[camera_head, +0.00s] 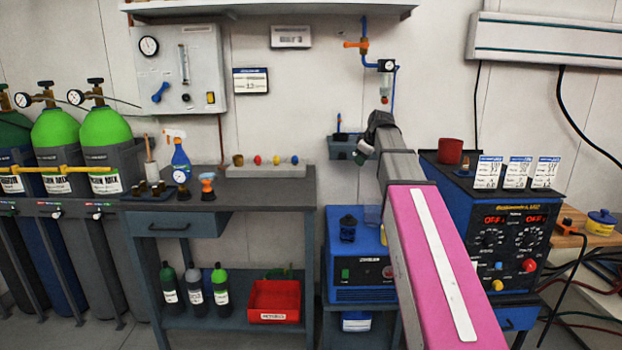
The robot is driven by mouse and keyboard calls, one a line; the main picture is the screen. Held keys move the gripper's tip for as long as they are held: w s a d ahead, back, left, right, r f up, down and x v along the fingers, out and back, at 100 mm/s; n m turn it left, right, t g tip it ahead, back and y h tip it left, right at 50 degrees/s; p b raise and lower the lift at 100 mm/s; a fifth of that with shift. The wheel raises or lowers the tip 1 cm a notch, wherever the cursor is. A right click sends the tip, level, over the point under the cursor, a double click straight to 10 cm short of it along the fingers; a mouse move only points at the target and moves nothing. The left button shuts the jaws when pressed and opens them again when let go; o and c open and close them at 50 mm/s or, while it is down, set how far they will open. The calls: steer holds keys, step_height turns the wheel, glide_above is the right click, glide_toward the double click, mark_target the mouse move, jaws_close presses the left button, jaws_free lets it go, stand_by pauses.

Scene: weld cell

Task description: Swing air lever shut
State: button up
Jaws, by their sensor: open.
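An orange lever (354,44) sits on the blue air pipe (365,28) high on the back wall, right of the middle. Its handle lies about level and points left, across the upright pipe. A small regulator with a round gauge (387,65) hangs on the same line, to the right and lower. My arm reaches up from the lower right, and my gripper (364,150) is at its far end, below the lever and apart from it. The gripper is open and looks empty; its fingers are small and partly hidden by my wrist.
A grey wall panel (180,75) with a gauge and blue handle is at left. A shelf (270,8) runs above. A workbench (250,199) is at middle left, gas cylinders (108,130) far left, a blue welder (500,240) right. The wall around the lever is mostly clear.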

steer(key=s+f+m+g, duration=0.15)
steer(key=s+f, duration=0.25)
steer(key=f, duration=0.4)
steer(key=s+f+m+g+h, duration=0.15)
steer(key=s+f, duration=0.25)
steer(key=f, duration=0.5)
steer(key=s+f+m+y, duration=0.1)
steer(key=s+f+m, duration=0.25)
steer(key=f, duration=0.45)
steer(key=s+f+m+g+h, duration=0.1)
steer(key=s+f+m+g, duration=0.2)
steer(key=s+f, duration=1.4)
steer(key=shift+s+a+f+m+h, duration=0.2)
steer(key=shift+s+m+h, duration=0.15)
steer(key=shift+s+m, duration=0.25)
